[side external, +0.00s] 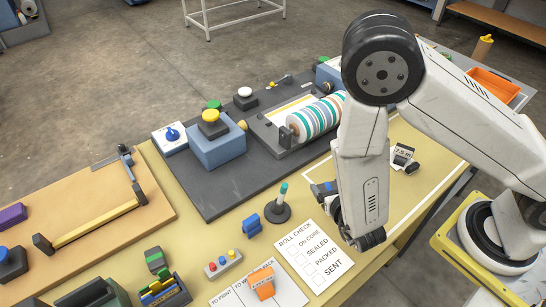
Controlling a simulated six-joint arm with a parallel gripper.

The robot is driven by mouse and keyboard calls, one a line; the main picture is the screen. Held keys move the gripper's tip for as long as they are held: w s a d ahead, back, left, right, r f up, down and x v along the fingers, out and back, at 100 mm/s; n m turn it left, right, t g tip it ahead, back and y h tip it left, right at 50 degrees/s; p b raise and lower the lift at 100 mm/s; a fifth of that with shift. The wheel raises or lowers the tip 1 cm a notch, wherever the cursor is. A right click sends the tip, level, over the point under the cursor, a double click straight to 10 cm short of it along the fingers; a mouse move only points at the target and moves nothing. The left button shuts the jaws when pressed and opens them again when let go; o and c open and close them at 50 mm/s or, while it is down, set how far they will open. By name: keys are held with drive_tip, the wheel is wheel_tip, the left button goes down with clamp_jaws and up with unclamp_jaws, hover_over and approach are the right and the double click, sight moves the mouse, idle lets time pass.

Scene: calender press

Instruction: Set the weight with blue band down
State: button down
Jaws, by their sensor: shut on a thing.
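A small dark piece with blue on it (322,188), seemingly the weight with blue band, shows just left of my forearm, near the front edge of the dark mat. My gripper (333,204) is at the lower end of my arm, mostly hidden behind the arm links. It is shut on this piece. The fingertips and the underside of the weight are hard to see, so I cannot tell whether it touches the surface below.
A striped roll (315,117) lies in the press on the dark mat (225,190). A small card (403,153) stands to the right.

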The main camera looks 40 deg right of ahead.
drive_tip(key=shift+f, duration=0.8)
drive_tip(key=shift+f, duration=2.05)
drive_tip(key=shift+f, duration=0.15)
unclamp_jaws()
drive_tip(key=shift+s+r, duration=0.1)
drive_tip(key=shift+r, duration=0.1)
drive_tip(key=shift+v, duration=3.65)
